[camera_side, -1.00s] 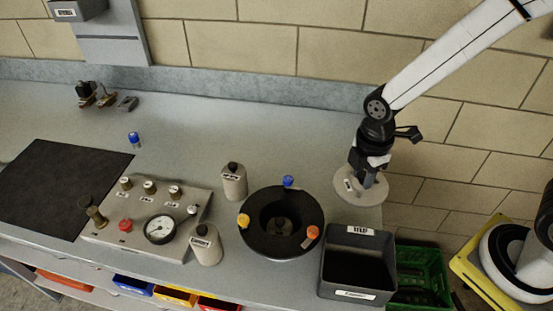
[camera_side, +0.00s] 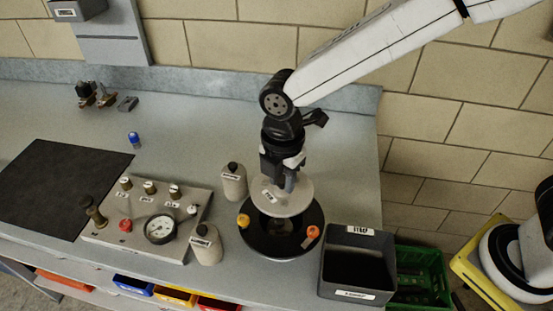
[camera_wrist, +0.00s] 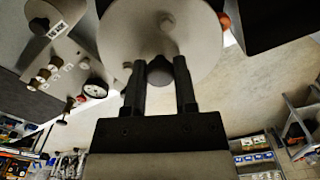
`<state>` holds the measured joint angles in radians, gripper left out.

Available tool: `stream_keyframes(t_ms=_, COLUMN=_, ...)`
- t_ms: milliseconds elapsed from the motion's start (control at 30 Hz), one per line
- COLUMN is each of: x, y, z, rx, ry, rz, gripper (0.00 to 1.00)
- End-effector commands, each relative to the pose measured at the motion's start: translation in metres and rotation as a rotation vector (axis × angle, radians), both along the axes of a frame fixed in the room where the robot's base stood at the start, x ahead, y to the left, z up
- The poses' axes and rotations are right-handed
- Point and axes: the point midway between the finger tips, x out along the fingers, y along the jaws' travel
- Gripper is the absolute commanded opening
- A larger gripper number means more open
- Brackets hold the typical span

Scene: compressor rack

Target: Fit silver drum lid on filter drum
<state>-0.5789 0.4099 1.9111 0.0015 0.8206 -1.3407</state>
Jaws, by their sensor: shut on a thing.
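The silver drum lid (camera_side: 297,202) is a pale round disc with a small label. My gripper (camera_side: 288,182) is shut on its knob and holds it above the rear part of the filter drum. In the wrist view the lid (camera_wrist: 200,40) fills the top middle, with the gripper fingers (camera_wrist: 160,75) on either side of its dark knob. The filter drum (camera_side: 270,243) is a black round drum, open at the top. A yellow clamp knob (camera_side: 243,220) and an orange one (camera_side: 312,232) show on its rim. The lid hides the drum's rear rim.
A dark grey bin (camera_side: 356,262) stands close right of the drum. Two grey bottles, one behind (camera_side: 233,182) and one in front (camera_side: 206,246), stand left of it. A gauge panel (camera_side: 150,222) lies farther left.

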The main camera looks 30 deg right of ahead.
Motion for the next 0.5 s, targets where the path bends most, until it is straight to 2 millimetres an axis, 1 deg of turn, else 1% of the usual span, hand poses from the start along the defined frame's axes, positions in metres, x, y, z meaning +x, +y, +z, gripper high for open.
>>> stream_keyframes(t_ms=267, x=0.000, y=0.001, z=-0.001, rx=0.000, ry=-0.001, rz=0.003, gripper=0.00)
stream_keyframes(t_ms=500, x=0.000, y=0.001, z=-0.011, rx=0.000, ry=0.000, rz=0.002, gripper=0.00)
